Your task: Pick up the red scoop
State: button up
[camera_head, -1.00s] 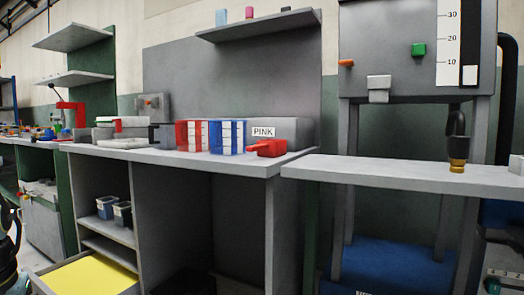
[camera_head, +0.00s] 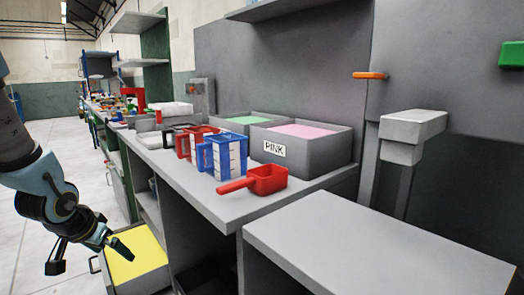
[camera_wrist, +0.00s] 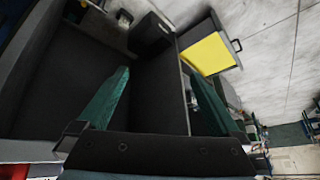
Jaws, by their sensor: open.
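The red scoop (camera_head: 268,180) sits upright on the front edge area of the grey bench top in the head view. Its handle points left, toward the bench's front edge. My gripper (camera_head: 92,254) hangs low at the left, out in front of the bench and well away from the scoop. In the wrist view its two green fingers (camera_wrist: 160,82) are apart with nothing between them. A red patch shows at that view's bottom left corner; I cannot tell what it is.
A bin with green content (camera_head: 240,122) is behind. An open drawer with a yellow bottom (camera_head: 136,256) juts out below the bench. A bare grey table (camera_head: 370,250) adjoins at right.

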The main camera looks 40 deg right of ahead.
jog(key=s+d+r+m+g+h+p, duration=0.2)
jog(key=s+d+r+m+h+p, duration=0.2)
jog(key=d+r+p, duration=0.7)
jog(key=m+g+h+p, duration=0.3)
jog(key=m, duration=0.1)
send_near(245, 180)
jog(key=shift+w+a+f, duration=0.8)
jog(key=shift+w+f, duration=0.05)
jog(key=shift+w, duration=0.1)
jog(key=shift+s+d+h, duration=0.3)
jog(key=shift+s+d, duration=0.15)
jog(key=shift+d, duration=0.15)
jog(key=shift+s+d+h, duration=0.3)
jog(key=shift+s+d, duration=0.15)
jog(key=shift+d, duration=0.2)
jog(key=x, duration=0.3)
jog(key=shift+d+f, duration=0.15)
jog(key=shift+d, duration=0.1)
jog(key=p+x, duration=0.2)
jog(key=x, duration=0.3)
jog(key=shift+s+p, duration=0.1)
jog(key=shift+p, duration=0.2)
jog(key=shift+d+f, duration=0.2)
jog(key=shift+d, duration=0.15)
jog(key=c, duration=1.1)
